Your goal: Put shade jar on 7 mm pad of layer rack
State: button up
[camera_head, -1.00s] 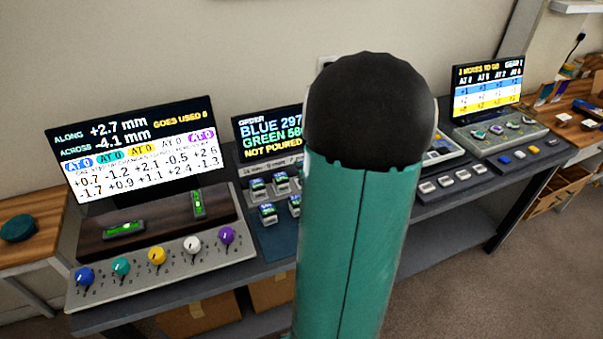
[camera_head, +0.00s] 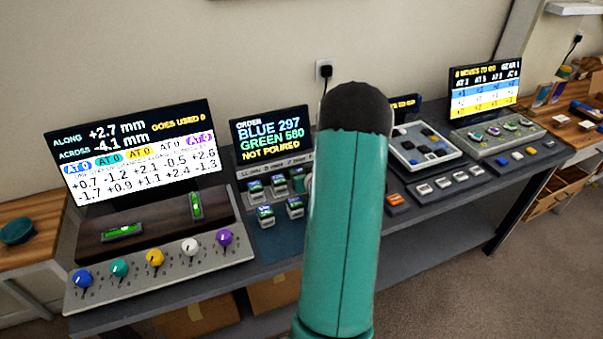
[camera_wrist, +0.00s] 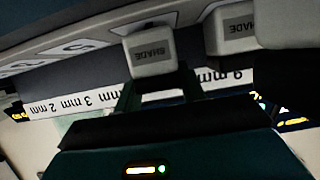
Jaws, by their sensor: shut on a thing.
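In the wrist view, a grey jar (camera_wrist: 151,55) labelled SHADE, upside down in the picture, sits between the fingers of my gripper (camera_wrist: 157,84), which is shut on it. Behind is the white label strip (camera_wrist: 85,102) of the layer rack, with 2 mm, 3 mm and 9 mm readable. The fingers and jar hide the labels between, and I cannot see the 7 mm pad. I cannot tell whether the jar touches the rack. In the head view, part of the rack's label strip (camera_head: 272,170) shows below the order screen; my arm hides the gripper.
A second grey SHADE block (camera_wrist: 234,28) is close to the right of the held jar. In the head view, several small jars (camera_head: 265,216) stand left of my arm. A dial console (camera_head: 155,270) is at left, and a white tray (camera_head: 424,147) and button row (camera_head: 443,183) at right.

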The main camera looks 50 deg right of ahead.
jog(key=shift+f, duration=0.2)
jog(key=o, duration=1)
jog(key=shift+o, duration=0.2)
jog(key=shift+r, duration=0.15)
jog(key=v, duration=1.2)
jog(key=w+a+r+n+g+y, duration=0.15)
jog(key=w+a+r, duration=0.25)
jog(key=a+r, duration=0.4)
jog(key=w+a+r+n+g, duration=0.15)
jog(key=w+a+r, duration=0.35)
jog(key=a, duration=0.6)
jog(key=s+a+r+n+g+y, duration=0.1)
jog(key=s+a, duration=0.3)
jog(key=a, duration=0.4)
jog(key=s+a+r+n+g+y, duration=0.1)
jog(key=s+a+r+y, duration=0.1)
jog(key=s+a, duration=0.3)
jog(key=s+a+r+n+g+y, duration=0.1)
jog(key=s+a+r, duration=0.3)
jog(key=a, duration=0.7)
jog(key=shift+s+y, duration=0.25)
jog(key=shift+y, duration=0.5)
